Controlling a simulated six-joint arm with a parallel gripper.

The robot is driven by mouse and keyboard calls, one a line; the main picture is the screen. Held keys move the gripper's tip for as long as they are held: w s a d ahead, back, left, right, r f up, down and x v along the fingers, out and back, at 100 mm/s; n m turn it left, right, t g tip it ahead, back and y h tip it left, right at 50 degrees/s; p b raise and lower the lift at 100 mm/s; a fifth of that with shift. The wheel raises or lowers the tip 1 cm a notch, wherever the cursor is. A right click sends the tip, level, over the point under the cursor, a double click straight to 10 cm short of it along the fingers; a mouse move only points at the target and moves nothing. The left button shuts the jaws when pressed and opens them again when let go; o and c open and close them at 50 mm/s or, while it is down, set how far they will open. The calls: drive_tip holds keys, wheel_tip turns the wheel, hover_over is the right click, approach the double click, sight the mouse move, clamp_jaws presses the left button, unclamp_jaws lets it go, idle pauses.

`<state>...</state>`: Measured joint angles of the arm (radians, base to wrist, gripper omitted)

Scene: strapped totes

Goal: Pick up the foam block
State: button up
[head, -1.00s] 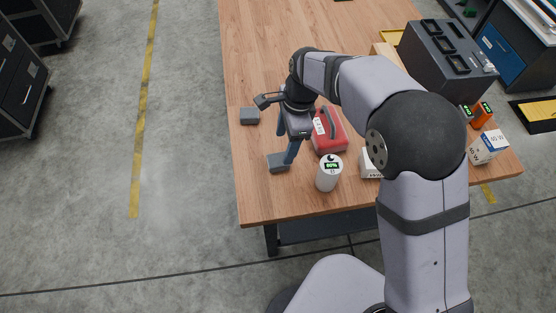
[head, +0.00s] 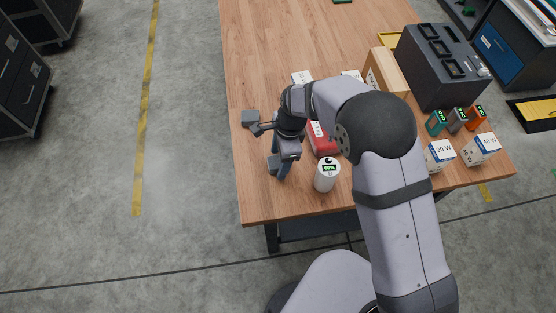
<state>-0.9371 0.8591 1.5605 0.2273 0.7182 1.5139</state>
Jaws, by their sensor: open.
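A red case (head: 323,141) lies close to the right of my gripper, and a white canister (head: 326,175) stands in front of it. Boxes, a cardboard carton (head: 386,72) and a dark case (head: 440,65) fill the right side. The table's far left is bare.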

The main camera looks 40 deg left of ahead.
sight(279, 161)
drive_tip(key=shift+c, duration=0.6)
drive_tip(key=c, duration=1)
wheel_tip(279, 161, up, 10)
drive_tip(key=b, duration=0.3)
